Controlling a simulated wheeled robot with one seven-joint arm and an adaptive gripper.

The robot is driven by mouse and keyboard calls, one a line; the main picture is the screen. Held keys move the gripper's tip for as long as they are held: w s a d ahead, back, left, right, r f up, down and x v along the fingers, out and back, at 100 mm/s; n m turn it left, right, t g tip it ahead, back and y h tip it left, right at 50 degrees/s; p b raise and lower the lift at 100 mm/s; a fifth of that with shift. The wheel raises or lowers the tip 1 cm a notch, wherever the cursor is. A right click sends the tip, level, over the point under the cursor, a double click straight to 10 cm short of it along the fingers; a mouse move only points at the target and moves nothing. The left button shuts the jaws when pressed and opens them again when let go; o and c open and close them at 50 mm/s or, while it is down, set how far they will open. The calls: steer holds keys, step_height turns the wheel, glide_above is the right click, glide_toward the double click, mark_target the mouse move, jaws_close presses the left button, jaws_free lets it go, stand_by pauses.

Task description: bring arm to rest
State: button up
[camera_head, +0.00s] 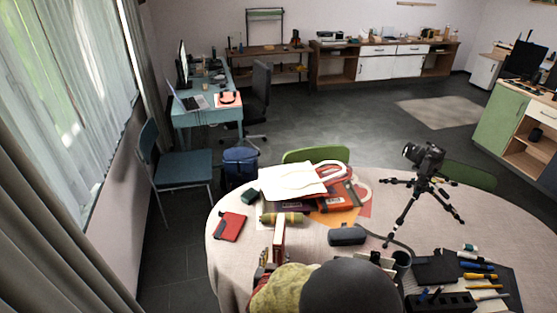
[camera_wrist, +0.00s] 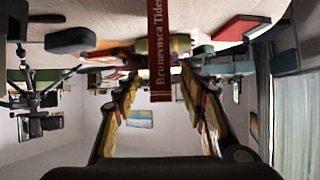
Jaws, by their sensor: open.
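My gripper (camera_wrist: 161,76) shows in the wrist view with its two fingers spread apart. A thin upright red book (camera_wrist: 160,62) with the spine text "Brunevosca Tides" shows beyond and between the fingertips. I cannot tell whether any finger touches it. In the head view this book (camera_head: 280,236) stands near the front of the round table (camera_head: 220,262). The dark rounded part low in the middle of the head view looks like my own arm. It hides part of the table's front.
A camera on a tripod (camera_head: 425,157) stands on the table's right. A white bag (camera_head: 292,181), a red notebook (camera_head: 231,227), a dark case (camera_head: 347,235) and a yellowish lump (camera_head: 283,288) lie around the book. Tools (camera_head: 480,276) lie front right. Bare tabletop shows at far left.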

steer(key=s+a+f+n+g+y, duration=0.1)
steer(key=s+a+f+g+y, duration=0.1)
steer(key=s+a+f+g, duration=0.3)
steer(key=s+r+n+g+y, duration=0.2)
steer(key=s+r+g, duration=0.3)
steer(key=s, duration=0.6)
steer(key=s+d+r+t+h, duration=0.1)
steer(key=s+d+r, duration=0.3)
steer(key=d+r, duration=0.4)
steer(key=s+d+r+m+t+h, duration=0.1)
steer(key=s+d+r, duration=0.3)
steer(key=d+r, duration=0.5)
steer(key=s+d+r+t, duration=0.1)
steer(key=s+d+r, duration=0.3)
steer(key=d+r, duration=0.4)
step_height(320, 180, up, 4)
steer(key=shift+d+r+m+h+b, duration=0.1)
steer(key=shift+d+m+h+b, duration=0.25)
steer(key=shift+d+m+h, duration=0.05)
steer(key=shift+c, duration=0.7)
